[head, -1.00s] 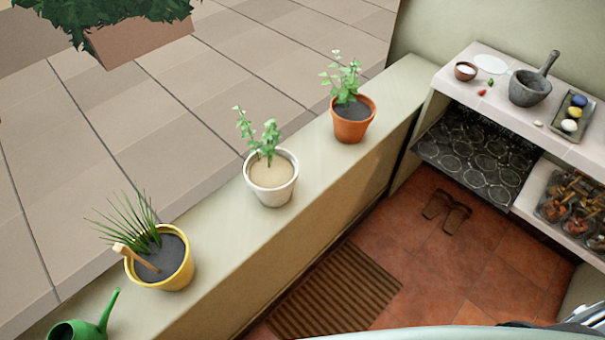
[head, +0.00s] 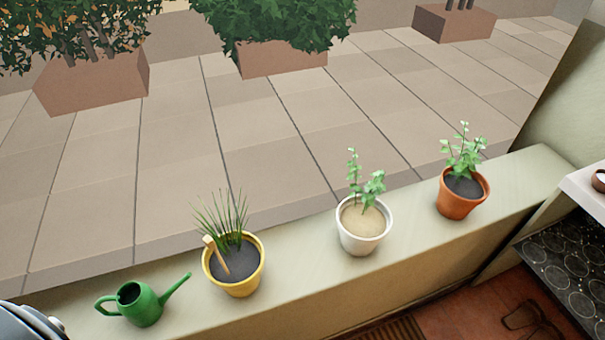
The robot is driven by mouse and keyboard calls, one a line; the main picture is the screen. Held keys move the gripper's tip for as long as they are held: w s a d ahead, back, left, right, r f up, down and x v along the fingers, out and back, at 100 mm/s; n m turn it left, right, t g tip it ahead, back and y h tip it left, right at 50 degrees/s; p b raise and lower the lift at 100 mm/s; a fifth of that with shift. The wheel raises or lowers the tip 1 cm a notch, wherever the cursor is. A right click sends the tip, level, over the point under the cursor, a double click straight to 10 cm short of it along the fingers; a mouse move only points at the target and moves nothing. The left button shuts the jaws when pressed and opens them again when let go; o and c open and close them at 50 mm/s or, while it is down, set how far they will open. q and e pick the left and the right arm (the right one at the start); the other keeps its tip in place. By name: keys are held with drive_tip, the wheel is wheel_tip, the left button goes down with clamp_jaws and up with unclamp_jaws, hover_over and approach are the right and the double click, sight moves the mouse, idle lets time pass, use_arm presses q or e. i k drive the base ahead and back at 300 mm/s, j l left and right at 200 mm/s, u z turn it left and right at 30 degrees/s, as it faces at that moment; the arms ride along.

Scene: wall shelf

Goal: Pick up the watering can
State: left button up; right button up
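The green watering can (head: 141,304) stands upright on the pale wall ledge (head: 300,275) at the lower left of the head view. Its handle loop is on the left and its spout points up to the right, toward the yellow pot. Neither gripper shows in the view. A grey and black rounded part, which seems to be mine, shows at the lower left corner, left of the can.
On the ledge, right of the can, stand a yellow pot (head: 236,283) with spiky leaves, a white pot (head: 362,237) and a terracotta pot (head: 457,205). A counter (head: 585,192) is at the right edge. Large planters (head: 95,85) stand on the paving beyond.

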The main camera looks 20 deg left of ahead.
sight(137, 301)
drive_tip(key=u, duration=2.05)
